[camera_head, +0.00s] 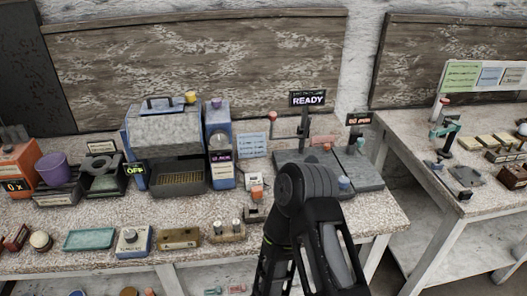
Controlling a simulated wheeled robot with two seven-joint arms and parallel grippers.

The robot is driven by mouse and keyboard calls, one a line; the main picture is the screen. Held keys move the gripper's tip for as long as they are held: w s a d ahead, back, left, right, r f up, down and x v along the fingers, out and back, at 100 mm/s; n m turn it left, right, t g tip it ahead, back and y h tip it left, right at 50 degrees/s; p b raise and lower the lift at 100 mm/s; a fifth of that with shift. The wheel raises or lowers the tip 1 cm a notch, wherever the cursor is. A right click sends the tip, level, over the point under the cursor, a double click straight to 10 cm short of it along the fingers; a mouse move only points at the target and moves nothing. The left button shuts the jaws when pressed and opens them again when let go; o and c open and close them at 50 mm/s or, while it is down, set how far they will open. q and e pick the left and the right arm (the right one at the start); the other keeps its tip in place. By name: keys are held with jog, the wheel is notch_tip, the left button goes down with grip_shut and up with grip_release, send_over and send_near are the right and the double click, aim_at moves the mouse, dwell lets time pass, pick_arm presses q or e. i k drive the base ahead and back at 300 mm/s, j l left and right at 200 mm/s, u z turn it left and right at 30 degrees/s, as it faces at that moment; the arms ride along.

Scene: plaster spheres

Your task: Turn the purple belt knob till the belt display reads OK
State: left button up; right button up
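A purple knob (216,103) sits on top of the narrow blue unit (217,130) at the right end of the blue and grey machine. A small dark display with purple text (221,156) is on the front of that unit; its text is too small to read. A black arm link of mine rises from the bottom edge, right of the middle, over the front of the table. I see no fingertips of either gripper. The knob and the display are unobstructed.
The table (335,212) is crowded. A green OFF display (135,170) is left of the machine's opening. A READY sign (308,99) stands on a post above grey plates (357,178). A purple cup (53,169) is at left. A second table (455,202) is at right.

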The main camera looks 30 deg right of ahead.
aim_at(216, 102)
jog(key=z, duration=0.7)
jog(key=k+j, duration=0.25)
jog(key=j, duration=0.15)
